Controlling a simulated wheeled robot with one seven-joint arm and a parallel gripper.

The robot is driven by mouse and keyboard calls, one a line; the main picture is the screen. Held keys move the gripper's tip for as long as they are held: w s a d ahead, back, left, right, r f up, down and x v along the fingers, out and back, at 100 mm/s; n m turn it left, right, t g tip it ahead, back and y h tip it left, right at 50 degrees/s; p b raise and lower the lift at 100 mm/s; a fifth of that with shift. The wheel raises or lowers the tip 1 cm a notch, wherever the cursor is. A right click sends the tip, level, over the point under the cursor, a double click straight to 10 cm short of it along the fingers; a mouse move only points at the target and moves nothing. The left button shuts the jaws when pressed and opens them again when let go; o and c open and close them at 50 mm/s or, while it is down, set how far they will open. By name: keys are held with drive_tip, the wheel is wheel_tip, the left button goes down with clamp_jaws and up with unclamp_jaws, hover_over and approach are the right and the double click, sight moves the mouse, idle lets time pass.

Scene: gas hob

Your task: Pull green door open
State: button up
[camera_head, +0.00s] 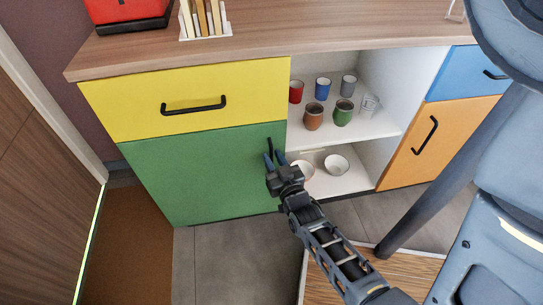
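The green door (195,175) is the left front of the low cabinet, below the yellow drawer. It looks shut, flush with the cabinet front. Its black upright handle (270,145) is near its upper right edge; only the top part shows, and the rest is hidden by my gripper.
Right of the door is an open shelf (365,125) with cups, and bowls (337,164) below. An orange door (430,140) is further right. A blue chair-like object (495,220) with a dark leg stands at right. Grey floor (235,255) before the green door is clear.

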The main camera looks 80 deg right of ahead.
drive_tip(key=shift+x, duration=0.9)
drive_tip(key=shift+c, duration=0.3)
clamp_jaws()
